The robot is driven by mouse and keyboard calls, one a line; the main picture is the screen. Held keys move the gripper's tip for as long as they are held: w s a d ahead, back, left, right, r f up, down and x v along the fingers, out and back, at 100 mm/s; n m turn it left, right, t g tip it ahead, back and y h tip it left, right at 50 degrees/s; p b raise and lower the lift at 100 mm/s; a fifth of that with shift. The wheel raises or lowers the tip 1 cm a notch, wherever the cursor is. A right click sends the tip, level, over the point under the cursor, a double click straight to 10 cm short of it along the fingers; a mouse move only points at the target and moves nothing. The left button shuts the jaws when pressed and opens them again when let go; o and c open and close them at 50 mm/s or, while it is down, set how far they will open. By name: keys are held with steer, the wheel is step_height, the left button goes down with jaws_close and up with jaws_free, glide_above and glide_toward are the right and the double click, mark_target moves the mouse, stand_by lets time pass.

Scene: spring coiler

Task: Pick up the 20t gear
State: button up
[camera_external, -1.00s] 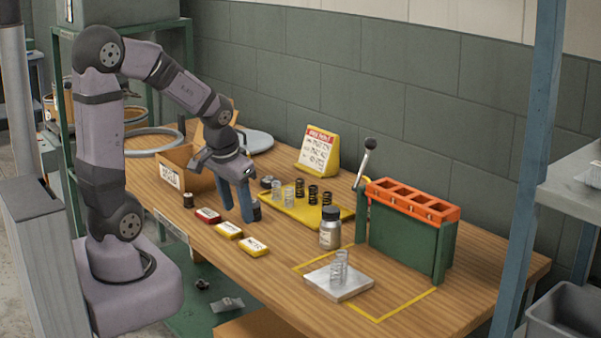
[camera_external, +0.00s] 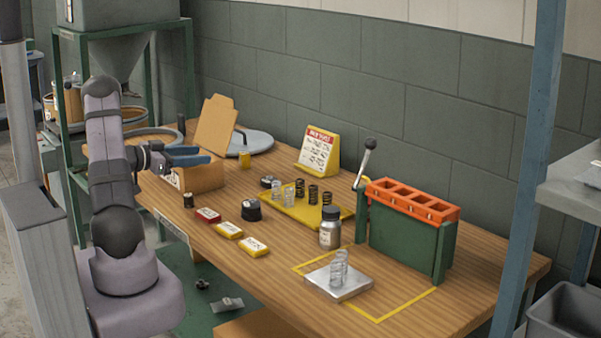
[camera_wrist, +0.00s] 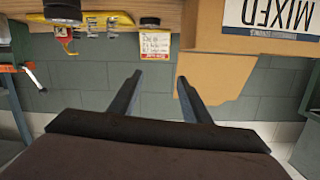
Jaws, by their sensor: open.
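No part in view is readable as the 20t gear. A dark round part (camera_external: 251,210) stands on the bench beside the yellow-labelled packs, and a smaller dark round part (camera_external: 268,181) lies near the yellow spring tray; I cannot tell whether either is the gear. My gripper (camera_external: 207,156) is held level above the cardboard box at the bench's left end, pointing right. In the wrist view my gripper (camera_wrist: 159,78) shows two separated fingers with nothing between them. A dark round part (camera_wrist: 62,10) also shows at that view's top left.
The cardboard box (camera_external: 203,177), labelled MIXED in the wrist view (camera_wrist: 270,15), has a raised flap. The yellow tray (camera_external: 315,222) holds several springs. A bottle (camera_external: 330,228), green-orange rack (camera_external: 400,245) and metal plate (camera_external: 320,283) stand further right.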

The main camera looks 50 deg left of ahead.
mark_target(186, 195)
steer(key=s+f+t+h, duration=0.1)
steer(key=s+f+h, duration=0.15)
steer(key=s, duration=0.55)
steer(key=shift+m+h, duration=0.3)
steer(key=shift+h, duration=0.05)
steer(key=f, duration=0.5)
steer(key=w+d+f, duration=0.1)
steer(key=f, duration=0.2)
steer(key=shift+f, duration=0.1)
steer(key=shift+x, duration=1.15)
steer(key=shift+w+p, duration=0.3)
steer(key=shift+p, duration=0.25)
steer(key=w, duration=0.1)
steer(key=w+p, duration=0.1)
steer(key=w, duration=0.1)
steer(key=shift+d+r+p, duration=0.3)
steer(key=shift+d+p, duration=0.05)
steer(key=shift+w+d+f, duration=0.1)
steer(key=shift+w+f, duration=0.05)
steer(key=shift+w, duration=0.55)
jaws_close()
